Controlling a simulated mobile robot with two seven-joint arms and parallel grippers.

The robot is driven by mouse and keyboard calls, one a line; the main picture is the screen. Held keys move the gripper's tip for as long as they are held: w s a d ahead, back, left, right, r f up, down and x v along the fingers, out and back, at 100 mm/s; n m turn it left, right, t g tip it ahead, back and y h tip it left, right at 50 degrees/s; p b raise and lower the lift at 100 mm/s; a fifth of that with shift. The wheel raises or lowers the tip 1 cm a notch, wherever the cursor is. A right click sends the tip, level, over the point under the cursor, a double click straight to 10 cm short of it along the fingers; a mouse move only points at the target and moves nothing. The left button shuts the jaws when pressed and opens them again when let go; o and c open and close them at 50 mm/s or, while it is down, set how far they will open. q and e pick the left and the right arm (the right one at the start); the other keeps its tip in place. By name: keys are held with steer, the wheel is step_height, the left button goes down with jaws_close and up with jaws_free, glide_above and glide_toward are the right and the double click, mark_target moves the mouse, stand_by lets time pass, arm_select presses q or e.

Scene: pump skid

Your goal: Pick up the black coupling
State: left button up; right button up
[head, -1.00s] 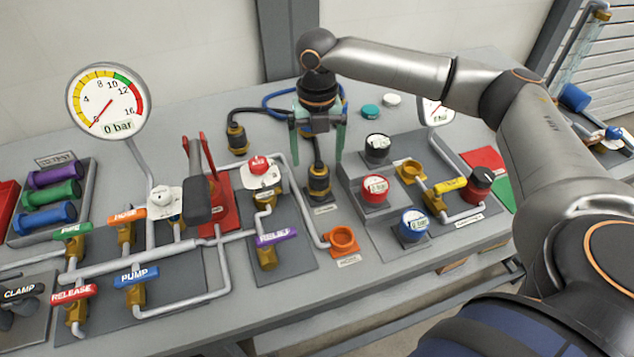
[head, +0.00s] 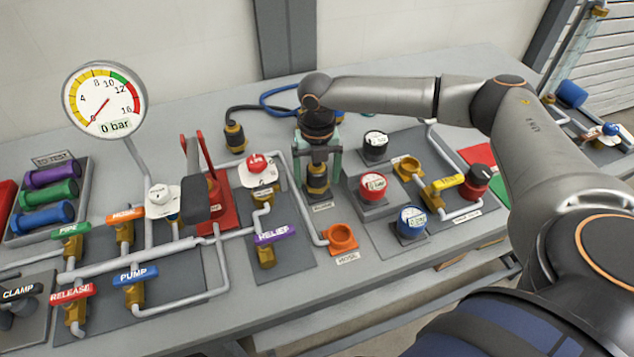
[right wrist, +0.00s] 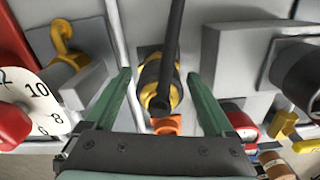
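The black coupling (head: 318,182) is a brass fitting with a black band and a black hose from its top. It stands upright on a small labelled plate at the middle of the bench. In the right wrist view the coupling (right wrist: 158,85) lies between my fingers, its hose running up the picture. My right gripper (head: 318,168) points down over it, open, one finger on each side. In the right wrist view the gripper (right wrist: 159,76) shows a gap on both sides of the coupling. My left gripper is out of view.
The red pump (head: 216,205) and relief valve (head: 268,248) are left. An orange port (head: 341,238) is in front. Black, red (head: 373,187) and blue (head: 410,222) knobs stand close on the right.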

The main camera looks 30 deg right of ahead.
jaws_close()
stand_by(0.5)
steer(key=shift+r, duration=0.1)
steer(key=shift+r, duration=0.45)
step_height(320, 180, up, 2)
steer(key=shift+r, duration=0.2)
steer(key=s+a+r, duration=0.6)
steer(key=s+r, duration=0.3)
steer(key=s, duration=0.3)
steer(key=shift+s+a+r, duration=0.15)
steer(key=shift+a+r, duration=0.15)
steer(key=shift+a, duration=0.1)
